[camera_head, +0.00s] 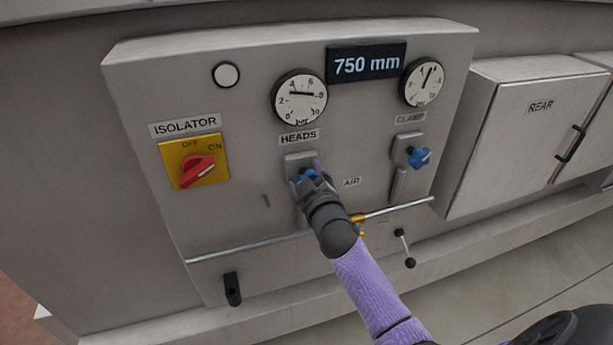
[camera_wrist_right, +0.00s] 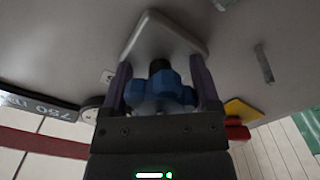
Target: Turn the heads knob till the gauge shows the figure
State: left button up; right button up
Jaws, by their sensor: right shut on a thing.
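The blue heads knob (camera_head: 307,175) sits on a grey plate below the HEADS label (camera_head: 299,137). My right gripper (camera_head: 309,180) is shut on it, its fingers on either side. In the right wrist view the blue lobed knob (camera_wrist_right: 158,92) shows between the two fingers, in front of its pale plate (camera_wrist_right: 165,38). The heads gauge (camera_head: 299,97) is the round white dial above the label; its needle lies nearly level, its right end near the 8. A display (camera_head: 366,63) reads 750 mm. My left gripper is not in view.
A red isolator switch (camera_head: 196,171) is on the left. The clamp gauge (camera_head: 422,82) and blue clamp knob (camera_head: 419,157) are on the right. A thin rail (camera_head: 240,250) crosses the panel below the knobs, passing behind my arm. A small lever (camera_head: 405,247) hangs lower right.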

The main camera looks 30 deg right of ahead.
jog(key=shift+n, duration=0.4)
jog(key=o, duration=1.1)
jog(key=v, duration=1)
jog(key=shift+d, duration=0.1)
